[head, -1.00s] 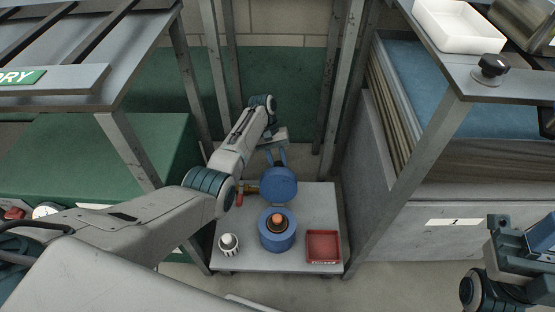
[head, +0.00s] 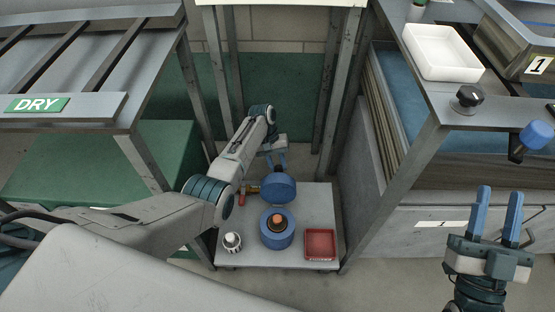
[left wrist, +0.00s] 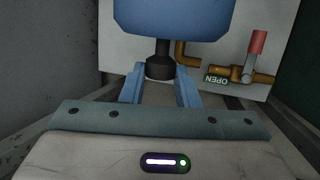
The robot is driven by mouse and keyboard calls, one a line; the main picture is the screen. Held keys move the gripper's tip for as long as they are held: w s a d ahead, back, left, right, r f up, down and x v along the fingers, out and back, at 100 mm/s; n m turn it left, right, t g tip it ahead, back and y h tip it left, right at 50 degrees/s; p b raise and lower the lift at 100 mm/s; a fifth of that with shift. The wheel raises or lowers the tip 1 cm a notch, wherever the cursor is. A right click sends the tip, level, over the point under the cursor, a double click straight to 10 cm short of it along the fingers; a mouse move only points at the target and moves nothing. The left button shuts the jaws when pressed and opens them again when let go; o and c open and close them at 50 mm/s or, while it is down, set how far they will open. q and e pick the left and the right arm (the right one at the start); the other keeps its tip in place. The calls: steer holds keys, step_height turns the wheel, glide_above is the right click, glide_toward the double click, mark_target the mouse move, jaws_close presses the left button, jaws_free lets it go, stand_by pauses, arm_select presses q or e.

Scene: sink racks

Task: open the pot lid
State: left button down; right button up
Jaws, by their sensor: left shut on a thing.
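The blue pot (head: 277,240) stands open on a small grey table, with an orange-brown round thing (head: 277,221) inside. The blue pot lid (head: 278,188) is off the pot, just behind it in the head view. My left gripper (head: 276,161) is shut on the lid's dark knob, which shows between the blue fingers in the left wrist view (left wrist: 160,66). The lid (left wrist: 175,18) fills the top of that view and hides what lies beyond it. My right gripper (head: 498,212) is open and empty at the lower right, away from the pot.
A red tray (head: 320,243) and a white-topped item (head: 232,241) flank the pot on the grey table (head: 312,203). A pipe valve with a red handle (left wrist: 257,42) is close to the lid. Metal frame posts (head: 340,80) stand around the space.

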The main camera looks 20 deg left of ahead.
arm_select(q)
steer(key=shift+s+d+r+p, duration=0.1)
steer(key=shift+s+r+p, duration=0.15)
steer(key=shift+s+p, duration=0.35)
steer(key=shift+w, duration=0.15)
arm_select(e)
step_height(320, 180, down, 10)
steer(key=w+m+g, duration=0.1)
steer(key=g, duration=0.5)
steer(key=shift+r+h, duration=0.25)
steer(key=shift+h, duration=0.15)
steer(key=shift+w+a, duration=0.1)
